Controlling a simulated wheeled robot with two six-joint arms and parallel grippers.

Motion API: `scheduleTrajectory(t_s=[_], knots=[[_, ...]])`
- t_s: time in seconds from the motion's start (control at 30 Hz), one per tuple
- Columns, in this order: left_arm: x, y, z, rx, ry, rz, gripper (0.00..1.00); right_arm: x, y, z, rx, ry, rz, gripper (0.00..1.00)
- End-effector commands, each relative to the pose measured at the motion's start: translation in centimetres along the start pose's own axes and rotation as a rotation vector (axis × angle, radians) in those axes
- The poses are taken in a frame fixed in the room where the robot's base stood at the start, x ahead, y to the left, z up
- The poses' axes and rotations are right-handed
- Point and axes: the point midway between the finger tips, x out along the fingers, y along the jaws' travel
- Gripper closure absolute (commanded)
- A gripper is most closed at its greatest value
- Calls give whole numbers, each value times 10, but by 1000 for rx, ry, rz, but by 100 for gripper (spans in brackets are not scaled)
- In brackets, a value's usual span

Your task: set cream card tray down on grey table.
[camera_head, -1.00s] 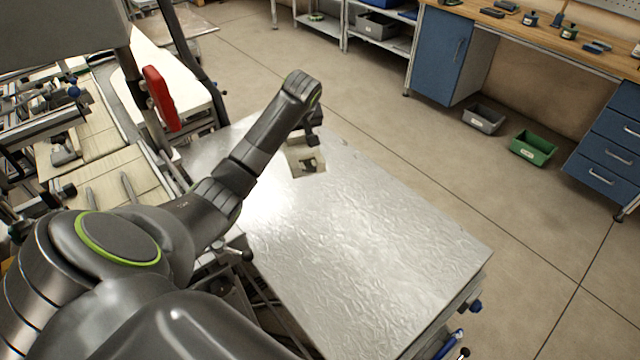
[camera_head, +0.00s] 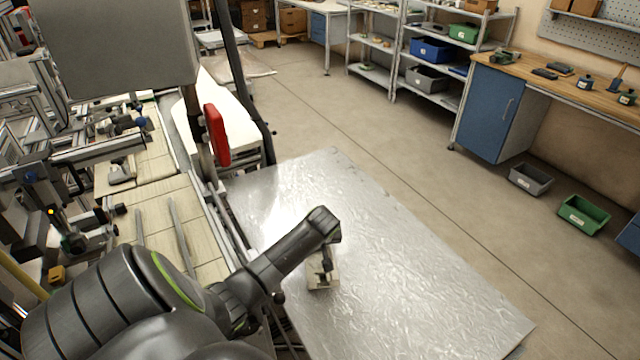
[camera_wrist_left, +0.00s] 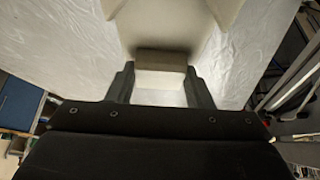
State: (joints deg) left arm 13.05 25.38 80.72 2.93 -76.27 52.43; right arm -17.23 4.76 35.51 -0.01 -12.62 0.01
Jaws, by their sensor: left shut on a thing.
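The cream card tray (camera_head: 323,283) is small in the head view, partly hidden by my left gripper (camera_head: 322,266). In the left wrist view the tray (camera_wrist_left: 180,22) fills the upper middle, and its near wall sits between the two fingers of my left gripper (camera_wrist_left: 161,80). The gripper is shut on that wall. The tray is over the left part of the shiny grey table (camera_head: 420,270); I cannot tell whether it touches the top. My right gripper is not in view.
The tabletop is bare to the right of and beyond the tray. A machine with a red handle (camera_head: 216,135) stands along the left. A grey bin (camera_head: 530,179) and a green bin (camera_head: 584,214) lie on the floor at the right, near a blue cabinet (camera_head: 491,112).

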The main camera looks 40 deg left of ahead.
Motion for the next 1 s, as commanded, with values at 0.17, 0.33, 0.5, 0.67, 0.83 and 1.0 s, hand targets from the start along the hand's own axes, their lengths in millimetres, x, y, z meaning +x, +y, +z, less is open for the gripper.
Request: scheduleTrajectory(t_s=[0.17,0.33,0.5,0.67,0.83,1.0], knots=[[20,0,12,0,-4,-2,81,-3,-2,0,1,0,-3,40],[34,0,19,0,-2,-1,81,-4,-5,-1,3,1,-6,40],[36,0,20,1,0,0,81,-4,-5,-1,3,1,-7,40],[37,0,20,0,-1,0,81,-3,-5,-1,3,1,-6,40],[38,0,21,0,0,0,41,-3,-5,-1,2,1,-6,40],[38,0,21,0,-1,0,32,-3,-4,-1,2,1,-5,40]])
